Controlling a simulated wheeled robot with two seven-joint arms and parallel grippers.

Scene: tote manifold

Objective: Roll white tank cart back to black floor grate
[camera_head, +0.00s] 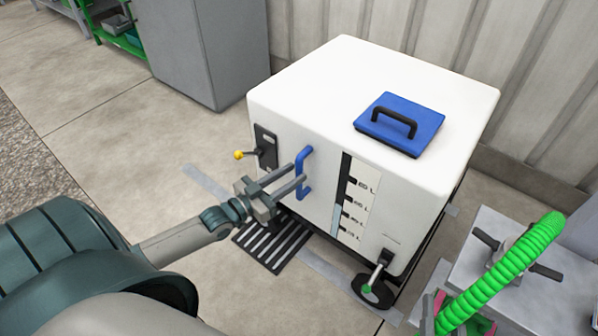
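The white tank cart (290,98) stands in the middle of the camera_head view, a box with a blue lid (420,128) on top. A blue vertical handle (304,160) is on its front face, left of a level scale (356,205). My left gripper (297,174) is at this handle with its two fingers apart. Whether the handle lies between the fingers is unclear. The black floor grate (272,246) lies on the floor below the gripper, at the cart's front left; its far edge is partly hidden. My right gripper is not in view.
A yellow-knobbed lever (240,155) sticks out left of the handle. A tap (380,266) hangs at the cart's lower right. A grey stand (490,225) with a green coiled hose (510,262) is close on the right. A corrugated wall (480,45) is behind. Floor at left is clear.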

